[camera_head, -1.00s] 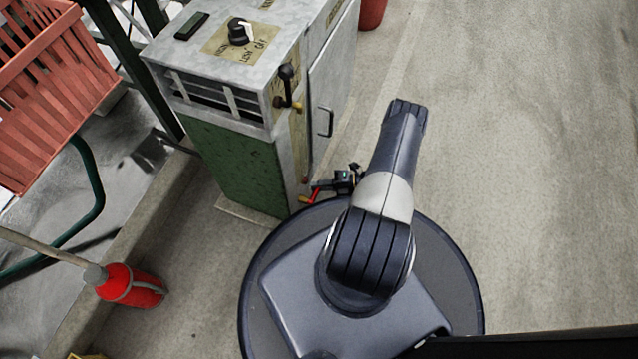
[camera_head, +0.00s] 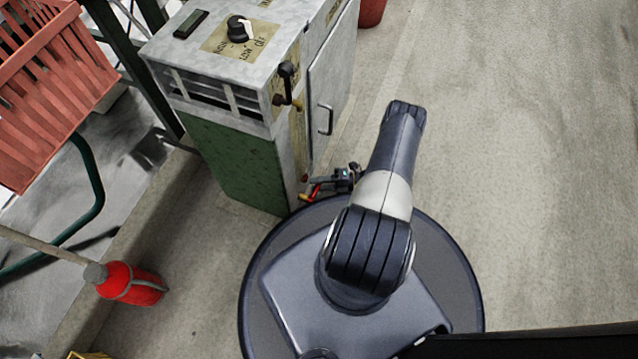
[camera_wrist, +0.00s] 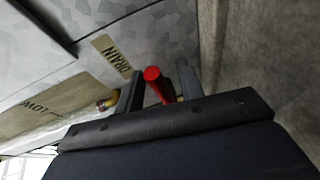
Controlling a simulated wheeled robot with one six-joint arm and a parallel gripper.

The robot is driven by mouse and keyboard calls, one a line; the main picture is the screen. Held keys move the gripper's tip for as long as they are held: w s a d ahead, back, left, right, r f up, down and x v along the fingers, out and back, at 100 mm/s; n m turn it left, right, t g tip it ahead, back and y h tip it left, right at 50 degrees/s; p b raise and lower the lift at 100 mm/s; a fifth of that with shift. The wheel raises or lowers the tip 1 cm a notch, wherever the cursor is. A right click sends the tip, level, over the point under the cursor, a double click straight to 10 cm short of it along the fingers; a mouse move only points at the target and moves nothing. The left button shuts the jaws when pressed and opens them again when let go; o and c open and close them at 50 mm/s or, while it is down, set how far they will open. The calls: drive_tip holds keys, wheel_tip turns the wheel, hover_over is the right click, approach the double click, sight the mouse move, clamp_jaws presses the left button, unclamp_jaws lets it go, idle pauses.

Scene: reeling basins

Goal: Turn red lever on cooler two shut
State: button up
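The cooler (camera_head: 237,165) is a grey metal cabinet with a green lower panel, at upper left in the head view. Its red lever (camera_head: 314,191) sticks out low on its right side, by a brass-coloured fitting. In the wrist view the red lever (camera_wrist: 156,84) lies between the two fingers of my gripper (camera_wrist: 160,84), beside a plate reading DRAIN. The fingers are apart, with a gap visible on the right of the lever. My gripper (camera_head: 340,178) is small and partly hidden by my arm in the head view. I see no number on the cooler.
A black-knobbed lever (camera_head: 286,84) and a door handle (camera_head: 325,119) project from the cooler's right side. The concrete floor (camera_head: 530,150) at right is clear.

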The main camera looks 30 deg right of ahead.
drive_tip(key=v, duration=1)
drive_tip(key=shift+s+d+r+p, duration=0.1)
drive_tip(key=shift+s+d+p, duration=0.2)
drive_tip(key=shift+p, duration=0.1)
drive_tip(key=shift+w, duration=0.1)
drive_tip(key=b+x, duration=0.1)
drive_tip(key=x, duration=1)
drive_tip(key=shift+d+r, duration=0.1)
drive_tip(key=shift+d, duration=0.05)
